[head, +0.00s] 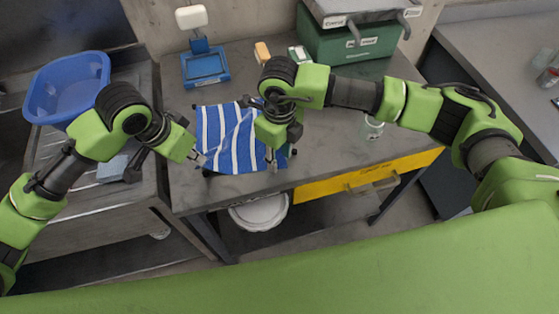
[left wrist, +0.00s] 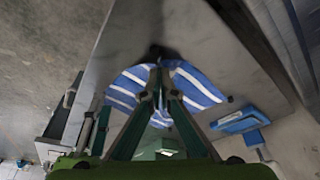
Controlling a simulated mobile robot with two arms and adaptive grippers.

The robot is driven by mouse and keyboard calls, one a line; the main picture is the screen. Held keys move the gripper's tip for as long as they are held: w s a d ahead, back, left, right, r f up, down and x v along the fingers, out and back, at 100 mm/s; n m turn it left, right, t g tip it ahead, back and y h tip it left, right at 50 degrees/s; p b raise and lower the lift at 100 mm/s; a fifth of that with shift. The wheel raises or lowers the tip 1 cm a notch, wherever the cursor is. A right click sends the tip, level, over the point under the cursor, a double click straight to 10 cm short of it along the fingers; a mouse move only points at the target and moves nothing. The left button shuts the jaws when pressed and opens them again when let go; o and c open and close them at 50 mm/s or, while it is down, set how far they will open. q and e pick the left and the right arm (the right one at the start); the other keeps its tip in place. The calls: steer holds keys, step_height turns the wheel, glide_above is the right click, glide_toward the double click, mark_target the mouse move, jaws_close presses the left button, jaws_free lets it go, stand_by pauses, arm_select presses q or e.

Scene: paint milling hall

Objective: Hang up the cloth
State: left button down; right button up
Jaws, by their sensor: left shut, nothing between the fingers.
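The blue and white striped cloth (head: 226,145) is spread over the near left part of the grey workbench. Small dark parts show at its edges; what they belong to is unclear. My left gripper (head: 199,158) is shut and empty at the cloth's left edge. In the left wrist view its fingers (left wrist: 158,80) come together in front of the cloth (left wrist: 195,85), hiding its middle. My right gripper (head: 273,157) points down over the cloth's right side and hides part of it. Its fingers are too covered to tell whether they hold anything.
A blue basin (head: 66,88) stands at the left. A blue device (head: 205,68), a small yellowish block (head: 262,52) and a green box (head: 350,42) stand at the bench's back. A clear glass (head: 372,128) stands right of my right gripper. A yellow drawer (head: 345,180) is below.

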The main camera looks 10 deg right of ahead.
stand_by(0.3)
jaws_close()
stand_by(1.1)
steer(key=shift+r, duration=2.5)
